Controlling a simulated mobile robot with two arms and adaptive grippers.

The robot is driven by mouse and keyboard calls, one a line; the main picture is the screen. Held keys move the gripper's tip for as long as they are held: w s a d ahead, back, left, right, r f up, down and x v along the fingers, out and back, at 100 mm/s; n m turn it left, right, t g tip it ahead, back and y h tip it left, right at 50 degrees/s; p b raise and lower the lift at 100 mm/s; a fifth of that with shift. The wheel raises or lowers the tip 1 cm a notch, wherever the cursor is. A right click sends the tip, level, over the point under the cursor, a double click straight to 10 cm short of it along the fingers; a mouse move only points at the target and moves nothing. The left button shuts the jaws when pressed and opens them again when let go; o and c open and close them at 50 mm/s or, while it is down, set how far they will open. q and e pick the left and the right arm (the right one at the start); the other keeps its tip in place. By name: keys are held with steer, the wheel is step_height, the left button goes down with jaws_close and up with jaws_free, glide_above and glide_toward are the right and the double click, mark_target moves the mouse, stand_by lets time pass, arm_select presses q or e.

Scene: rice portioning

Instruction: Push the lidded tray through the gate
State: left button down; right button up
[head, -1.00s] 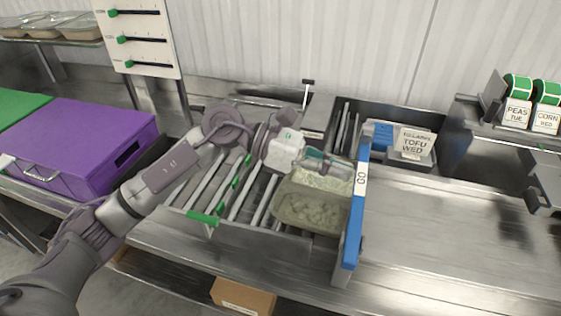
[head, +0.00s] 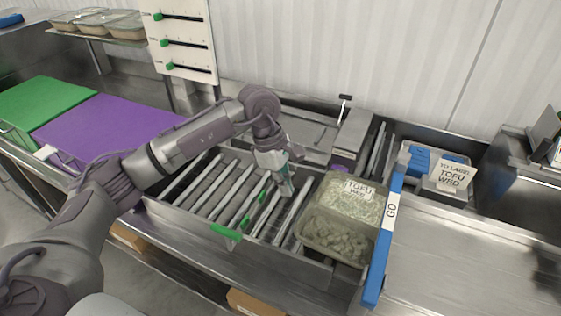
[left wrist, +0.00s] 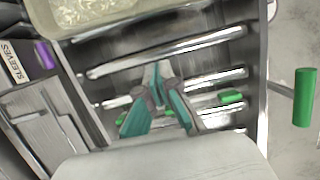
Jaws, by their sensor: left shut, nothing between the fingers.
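The lidded tray (head: 340,222) holds pale contents under a clear lid with a label reading TOFU WED. It rests at the right end of the roller conveyor (head: 222,190), close against the gate. The gate is a blue bar (head: 384,240) with a white GO label. My left gripper (head: 286,190) is shut and empty, pointing down over the rollers to the left of the tray, apart from it. In the left wrist view the gripper fingers (left wrist: 160,105) are over the rollers, and the tray edge (left wrist: 120,22) shows at the top. My right gripper is not in view.
Beyond the gate is a bare steel counter (head: 440,260). A bin with a TO LABEL TOFU WED card (head: 453,177) stands behind it. A slider panel (head: 180,40) stands at the back.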

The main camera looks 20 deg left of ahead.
mark_target(314, 198)
arm_select(q)
steer(key=d+p, duration=0.2)
steer(key=d, duration=0.1)
steer(key=shift+s+d+f, duration=0.1)
steer(key=shift+d+f, duration=0.1)
steer(key=shift+f, duration=0.15)
steer(key=shift+d+f, duration=0.15)
steer(key=shift+d, duration=0.3)
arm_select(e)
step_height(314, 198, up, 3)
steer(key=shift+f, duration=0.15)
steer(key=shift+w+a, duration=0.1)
arm_select(q)
steer(key=d+b, duration=0.2)
steer(key=shift+d+f, duration=0.15)
steer(key=shift+d, duration=0.4)
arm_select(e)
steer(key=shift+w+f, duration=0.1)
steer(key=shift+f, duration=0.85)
arm_select(q)
steer(key=shift+a, duration=0.1)
